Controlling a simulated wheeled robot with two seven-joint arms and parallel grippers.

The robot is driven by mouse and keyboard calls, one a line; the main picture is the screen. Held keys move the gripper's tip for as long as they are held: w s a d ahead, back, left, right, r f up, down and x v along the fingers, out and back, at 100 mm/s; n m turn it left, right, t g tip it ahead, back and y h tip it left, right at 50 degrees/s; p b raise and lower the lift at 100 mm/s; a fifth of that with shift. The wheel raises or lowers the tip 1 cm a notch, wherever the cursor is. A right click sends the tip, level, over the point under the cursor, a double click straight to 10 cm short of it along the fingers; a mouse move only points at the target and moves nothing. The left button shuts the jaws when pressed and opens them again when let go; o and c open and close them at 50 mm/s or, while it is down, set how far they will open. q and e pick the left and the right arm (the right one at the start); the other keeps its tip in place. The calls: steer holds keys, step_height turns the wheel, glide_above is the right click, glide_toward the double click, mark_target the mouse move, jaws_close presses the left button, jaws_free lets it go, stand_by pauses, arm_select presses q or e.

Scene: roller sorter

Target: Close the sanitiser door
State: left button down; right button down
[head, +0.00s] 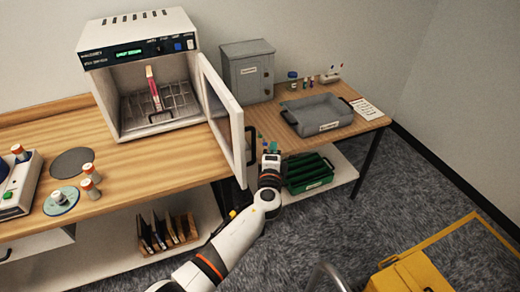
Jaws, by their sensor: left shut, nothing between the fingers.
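The sanitiser (187,45) is a white box with a dark control panel and a green display, standing on the wooden counter. Its white-framed door (222,113) stands open, swung out from the box's right side over the counter's edge. A dark handle (251,145) is on the door's outer face, near its free edge. A wire rack (177,98) and a pink upright item (153,88) are inside. My left gripper (270,157) is shut and empty, just right of the handle on the door's outer side; I cannot tell whether it touches. My right gripper is out of view.
A side table at right holds a grey tray (318,112) and a grey cabinet (248,72). A green crate (308,173) sits on its lower shelf. Roller bottles (90,187) stand on the counter at left. A yellow case (412,274) is on the floor.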

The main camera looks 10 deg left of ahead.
arm_select(q)
steer(key=a, duration=0.1)
steer(key=s+a+p, duration=0.1)
steer(key=a+p, duration=0.1)
steer(key=shift+s+a, duration=0.25)
steer(key=shift+a, duration=0.05)
steer(key=shift+s+a, duration=0.1)
